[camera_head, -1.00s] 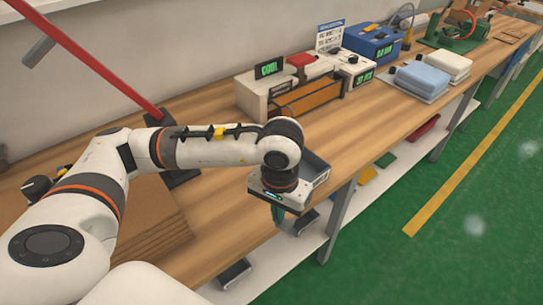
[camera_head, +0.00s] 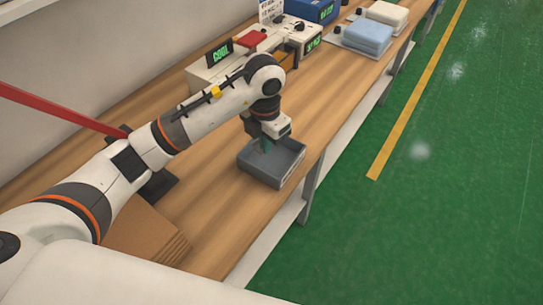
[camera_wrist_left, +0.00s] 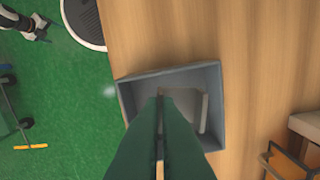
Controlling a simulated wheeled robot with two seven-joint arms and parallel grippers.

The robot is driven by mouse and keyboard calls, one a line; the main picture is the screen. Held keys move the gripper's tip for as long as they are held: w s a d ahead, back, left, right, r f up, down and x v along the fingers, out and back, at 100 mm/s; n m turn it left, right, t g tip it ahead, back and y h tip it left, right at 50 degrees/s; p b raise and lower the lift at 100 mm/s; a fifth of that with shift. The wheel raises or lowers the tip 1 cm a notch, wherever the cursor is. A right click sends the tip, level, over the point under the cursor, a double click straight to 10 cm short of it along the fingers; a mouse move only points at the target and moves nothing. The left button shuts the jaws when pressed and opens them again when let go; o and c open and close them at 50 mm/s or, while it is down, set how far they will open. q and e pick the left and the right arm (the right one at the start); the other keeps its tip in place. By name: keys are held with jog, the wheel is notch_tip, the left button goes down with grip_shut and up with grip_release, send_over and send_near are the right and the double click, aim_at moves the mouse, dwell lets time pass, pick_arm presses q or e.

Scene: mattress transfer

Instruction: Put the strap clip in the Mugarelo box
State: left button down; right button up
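A grey open box (camera_head: 260,173) stands on the wooden workbench near its front edge; I cannot read a name on it. My left gripper (camera_head: 265,148) points down over the box, its green fingertips within the outline of the opening. In the left wrist view the two green fingers (camera_wrist_left: 164,100) are nearly together over the box (camera_wrist_left: 214,82). A pale flat piece (camera_wrist_left: 188,103) shows behind and beside the fingertips. I cannot tell whether it is the strap clip, or whether it is held or lies in the box. My right gripper is not in view.
Brown cardboard sheets (camera_head: 148,238) lie on the bench at the front left. A cream device with a green display (camera_head: 221,53), a red piece (camera_head: 251,38) and folded blue cloth (camera_head: 367,36) stand farther back. A red bar (camera_head: 60,108) slants behind my arm.

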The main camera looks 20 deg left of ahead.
pick_arm(q)
jog(key=shift+w+d+n, duration=0.1)
jog(key=shift+w+n, duration=0.05)
jog(key=shift+n, duration=0.45)
jog(key=shift+f+n, duration=0.2)
jog(key=shift+n, duration=0.1)
jog(key=p, duration=0.2)
send_over(267, 167)
jog(key=s, duration=0.2)
jog(key=f, duration=0.6)
jog(key=shift+s+d+f, duration=0.1)
jog(key=shift+d+f, duration=0.2)
jog(key=shift+d, duration=0.1)
notch_tip(267, 167, down, 3)
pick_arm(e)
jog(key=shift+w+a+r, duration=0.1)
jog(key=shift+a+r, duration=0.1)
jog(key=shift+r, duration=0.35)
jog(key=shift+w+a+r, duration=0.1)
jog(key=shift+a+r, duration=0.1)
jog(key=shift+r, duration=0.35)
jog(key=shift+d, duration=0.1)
pick_arm(q)
jog(key=shift+f, duration=0.25)
jog(key=c, duration=1.7)
grip_release()
jog(key=shift+r, duration=0.1)
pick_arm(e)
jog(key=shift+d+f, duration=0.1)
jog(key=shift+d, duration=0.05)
